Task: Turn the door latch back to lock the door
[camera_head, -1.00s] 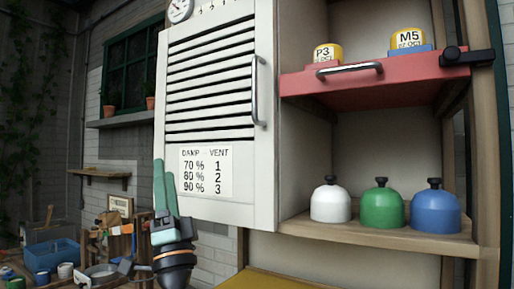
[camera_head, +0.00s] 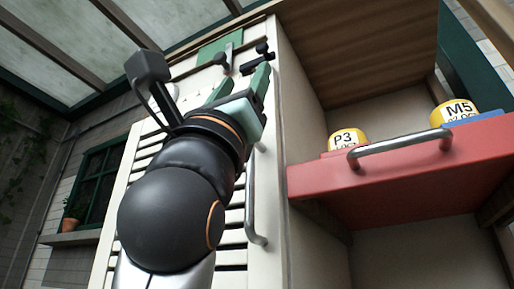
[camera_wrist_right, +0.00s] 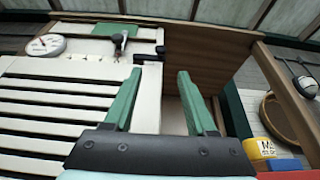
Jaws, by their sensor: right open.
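The door latch (camera_head: 258,58) is a small black bar with a knob at the upper right edge of the white louvred door (camera_head: 240,200). In the right wrist view the latch (camera_wrist_right: 176,54) lies roughly crosswise at the door's top right, just beyond my fingertips. My right gripper (camera_head: 243,80) is open and empty, with green fingers pointing up at the latch. In the right wrist view the gripper (camera_wrist_right: 159,75) shows its fingers spread with a clear gap, apparently short of the latch. My left gripper is out of view.
A metal door handle (camera_head: 254,200) is below my gripper. A gauge (camera_wrist_right: 46,44) sits at upper left.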

